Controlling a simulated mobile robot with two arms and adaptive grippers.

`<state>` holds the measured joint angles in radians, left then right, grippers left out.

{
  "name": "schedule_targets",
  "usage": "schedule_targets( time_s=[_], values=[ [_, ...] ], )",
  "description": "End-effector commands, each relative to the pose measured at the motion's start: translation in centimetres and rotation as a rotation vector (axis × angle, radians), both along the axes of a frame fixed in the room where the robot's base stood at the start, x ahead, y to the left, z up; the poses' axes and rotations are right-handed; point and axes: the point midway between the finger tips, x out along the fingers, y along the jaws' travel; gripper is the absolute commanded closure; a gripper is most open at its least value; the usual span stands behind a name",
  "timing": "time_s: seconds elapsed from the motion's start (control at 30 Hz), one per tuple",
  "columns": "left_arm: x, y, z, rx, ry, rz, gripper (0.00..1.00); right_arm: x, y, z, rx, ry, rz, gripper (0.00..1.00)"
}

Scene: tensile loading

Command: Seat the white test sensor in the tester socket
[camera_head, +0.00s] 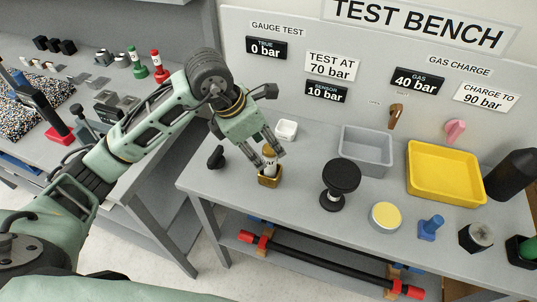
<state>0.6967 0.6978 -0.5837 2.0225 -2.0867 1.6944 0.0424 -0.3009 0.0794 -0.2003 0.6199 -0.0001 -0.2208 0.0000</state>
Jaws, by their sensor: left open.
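The white test sensor (270,168), with a brownish top, stands roughly upright at the brass-coloured tester socket (269,181) on the bench. Its lower end is at the socket's top; how deep it sits I cannot tell. My left gripper (268,157) comes down from above, open, with its fingers around the sensor's upper part. The fingers partly hide the sensor. My right gripper is not in view.
A white square dish (286,130) is just behind the socket, and a black knob (216,157) is to its left. To the right stand a black round-topped stand (340,182), a grey bin (367,150) and a yellow tray (445,193). Bare bench lies in front.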

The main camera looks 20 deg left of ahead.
Motion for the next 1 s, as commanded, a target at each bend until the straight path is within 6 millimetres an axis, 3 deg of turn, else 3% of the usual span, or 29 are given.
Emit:
schedule_targets(
  time_s=[0.2,0.4,1.0],
  values=[
    [-1.0,1.2,3.9,0.002,-0.005,0.0,0.52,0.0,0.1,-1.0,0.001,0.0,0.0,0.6],
    [-1.6,1.7,5.6,0.001,-0.001,-0.001,0.52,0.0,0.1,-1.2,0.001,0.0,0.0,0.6],
    [-1.7,1.7,5.8,0.0,0.001,0.0,0.52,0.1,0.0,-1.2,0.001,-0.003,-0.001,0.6]
  ],
)
